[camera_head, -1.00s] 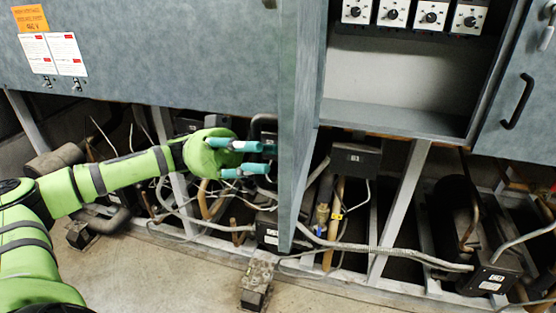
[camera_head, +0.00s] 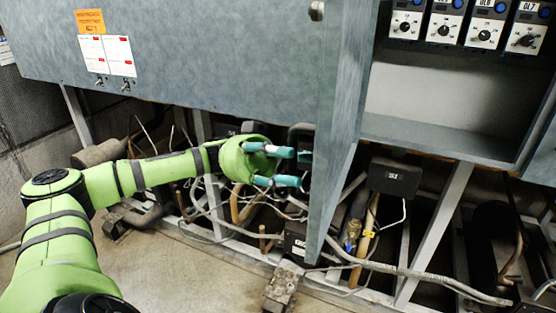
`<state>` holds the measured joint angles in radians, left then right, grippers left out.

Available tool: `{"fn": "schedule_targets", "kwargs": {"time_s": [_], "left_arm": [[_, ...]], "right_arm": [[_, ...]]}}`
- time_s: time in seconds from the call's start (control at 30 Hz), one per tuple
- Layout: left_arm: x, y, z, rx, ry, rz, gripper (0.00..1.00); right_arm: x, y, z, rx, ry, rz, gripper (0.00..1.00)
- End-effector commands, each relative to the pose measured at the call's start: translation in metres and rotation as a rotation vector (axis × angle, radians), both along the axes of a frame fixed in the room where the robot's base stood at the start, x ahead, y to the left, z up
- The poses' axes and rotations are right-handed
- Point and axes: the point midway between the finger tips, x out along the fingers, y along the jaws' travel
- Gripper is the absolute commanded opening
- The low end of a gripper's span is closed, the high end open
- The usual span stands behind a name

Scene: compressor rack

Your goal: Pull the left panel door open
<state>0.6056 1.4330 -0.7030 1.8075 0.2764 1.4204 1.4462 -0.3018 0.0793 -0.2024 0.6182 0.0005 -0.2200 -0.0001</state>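The left panel door (camera_head: 345,125) is a grey metal slab, swung out from the cabinet and seen nearly edge-on. A dark handle (camera_head: 299,136) shows at its left face, partly hidden by my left gripper. My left gripper (camera_head: 292,167) is level with the handle, with its teal fingers spread apart and pointing right at the door. I cannot tell whether the fingers touch the handle or door. My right gripper is not in view.
The opened cabinet (camera_head: 430,135) shows several dial controllers (camera_head: 443,30) along its top. Below are pipes, hoses, slanted metal struts (camera_head: 437,230) and a black box (camera_head: 395,177). A metal block (camera_head: 281,288) stands on the floor. Bare concrete floor (camera_head: 165,270) lies at lower left.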

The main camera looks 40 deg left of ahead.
Motion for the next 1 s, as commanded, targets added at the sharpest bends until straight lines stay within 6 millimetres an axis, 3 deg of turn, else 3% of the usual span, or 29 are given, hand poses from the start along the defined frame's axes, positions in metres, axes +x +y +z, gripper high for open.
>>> {"fn": "schedule_targets", "kwargs": {"time_s": [0.17,0.4,0.6,1.0], "left_arm": [[0.004,0.023,-0.010,0.001,0.004,0.005,0.32],[0.011,0.071,-0.030,-0.002,0.003,0.004,0.32],[0.014,0.097,-0.041,-0.001,0.001,0.003,0.32],[0.015,0.108,-0.045,0.001,0.002,0.000,0.32]], "right_arm": [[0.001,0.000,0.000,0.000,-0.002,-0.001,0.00],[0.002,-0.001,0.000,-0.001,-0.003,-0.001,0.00],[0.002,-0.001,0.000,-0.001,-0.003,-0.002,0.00],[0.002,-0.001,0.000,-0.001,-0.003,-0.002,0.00]]}}
